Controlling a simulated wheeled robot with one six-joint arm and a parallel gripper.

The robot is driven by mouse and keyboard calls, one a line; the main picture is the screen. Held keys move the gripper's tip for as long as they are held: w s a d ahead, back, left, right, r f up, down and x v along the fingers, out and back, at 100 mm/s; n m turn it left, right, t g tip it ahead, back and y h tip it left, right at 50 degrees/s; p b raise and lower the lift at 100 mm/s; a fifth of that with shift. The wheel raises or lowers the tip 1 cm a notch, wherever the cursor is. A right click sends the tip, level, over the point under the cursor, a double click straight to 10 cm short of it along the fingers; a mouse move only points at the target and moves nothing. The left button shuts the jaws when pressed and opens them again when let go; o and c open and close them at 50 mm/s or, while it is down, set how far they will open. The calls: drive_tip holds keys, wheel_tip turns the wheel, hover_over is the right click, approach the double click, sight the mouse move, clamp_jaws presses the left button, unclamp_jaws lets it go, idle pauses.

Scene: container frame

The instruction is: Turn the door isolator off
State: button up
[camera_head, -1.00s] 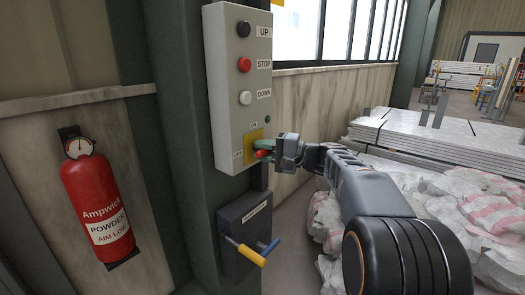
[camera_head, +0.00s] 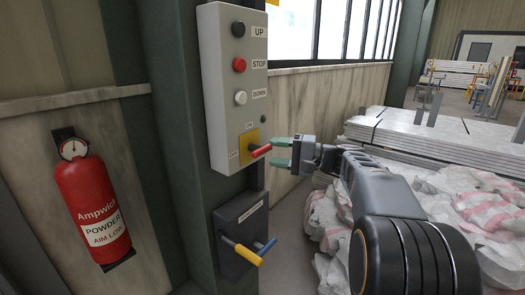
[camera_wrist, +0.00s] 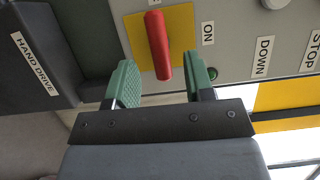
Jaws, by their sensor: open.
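The door isolator is a red handle (camera_head: 261,151) on a yellow plate (camera_head: 250,137) low on the grey control box. The plate has an ON label above it and an OFF label at its left. The handle sticks out from the plate towards the right; I cannot tell its exact setting. My gripper (camera_head: 272,152) is open and empty just right of the handle, one green finger above the other. In the wrist view, the red handle (camera_wrist: 159,47) shows between the lines of my open gripper's (camera_wrist: 160,62) fingers, seemingly touching neither.
The grey control box (camera_head: 215,90) carries UP, STOP and DOWN buttons above the isolator. A dark hand-drive box (camera_head: 237,222) with yellow and blue levers is below. A red fire extinguisher (camera_head: 92,205) hangs at left. Stacked panels (camera_head: 430,138) and white sacks (camera_head: 440,215) lie at right.

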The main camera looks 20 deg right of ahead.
drive_tip(key=v, duration=0.8)
drive_tip(key=shift+d, duration=0.25)
drive_tip(key=shift+s, duration=0.1)
